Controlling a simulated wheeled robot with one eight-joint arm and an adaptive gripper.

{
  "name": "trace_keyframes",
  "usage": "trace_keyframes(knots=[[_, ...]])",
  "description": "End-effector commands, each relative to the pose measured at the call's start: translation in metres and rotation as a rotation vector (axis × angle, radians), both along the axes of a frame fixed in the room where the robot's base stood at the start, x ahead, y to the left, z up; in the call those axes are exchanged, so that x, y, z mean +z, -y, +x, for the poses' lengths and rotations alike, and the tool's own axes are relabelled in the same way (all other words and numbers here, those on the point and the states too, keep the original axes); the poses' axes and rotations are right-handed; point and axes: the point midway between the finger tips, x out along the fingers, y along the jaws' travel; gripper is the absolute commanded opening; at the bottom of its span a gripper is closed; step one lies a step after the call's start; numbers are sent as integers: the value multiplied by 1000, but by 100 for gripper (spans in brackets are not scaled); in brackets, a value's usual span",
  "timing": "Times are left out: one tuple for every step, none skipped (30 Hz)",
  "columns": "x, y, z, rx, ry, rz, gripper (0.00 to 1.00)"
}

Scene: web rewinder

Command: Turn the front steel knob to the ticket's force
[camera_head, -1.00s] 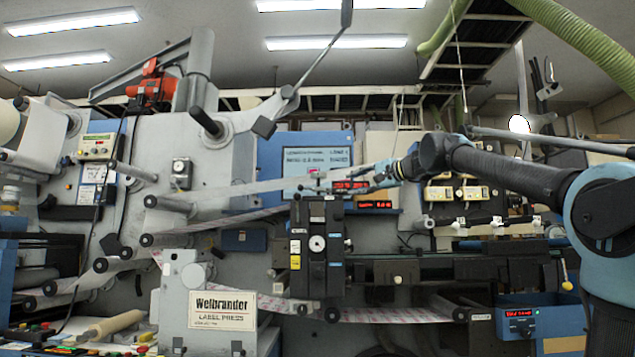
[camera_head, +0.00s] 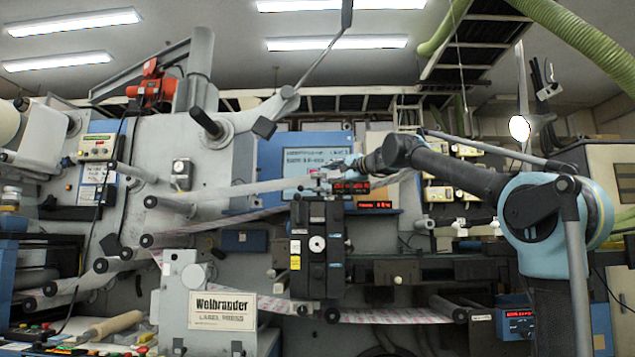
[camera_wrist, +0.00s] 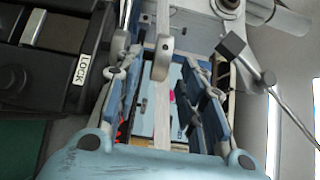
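My gripper (camera_head: 336,172) is open just above the top of the black unit (camera_head: 318,265) in the head view. In the wrist view its two blue-grey fingers (camera_wrist: 163,105) stand apart. A round steel piece on a flat upright bar (camera_wrist: 163,58) shows between and beyond them, and I cannot tell whether it is the front knob. Nothing is visibly gripped. The black unit has a pale round dial (camera_head: 317,244) on its face. A blue panel (camera_head: 308,160) with writing stands behind my gripper, partly hidden. I cannot make out a force value or identify the ticket.
A black block with a LOCK label (camera_wrist: 82,69) is at the left of the wrist view, and a dark lever (camera_wrist: 246,60) at the right. Rollers and web (camera_head: 230,192) run left of the black unit.

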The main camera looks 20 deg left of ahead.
Motion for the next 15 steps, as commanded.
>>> trace_keyframes(knots=[[0,-8,4,2,0,0,37],[0,-12,6,3,0,0,37],[0,-17,9,3,0,0,37],[0,-21,12,2,0,0,37],[0,-24,14,2,0,0,37],[0,-29,17,1,0,0,37],[0,-32,19,1,0,0,37],[0,-36,21,2,0,0,37],[0,-40,24,2,0,0,37],[0,-42,25,2,0,0,37],[0,-45,27,2,0,0,37],[0,-48,28,2,0,0,37],[0,-49,30,1,0,0,37],[0,-51,31,1,0,0,37],[0,-53,32,0,0,0,37]])
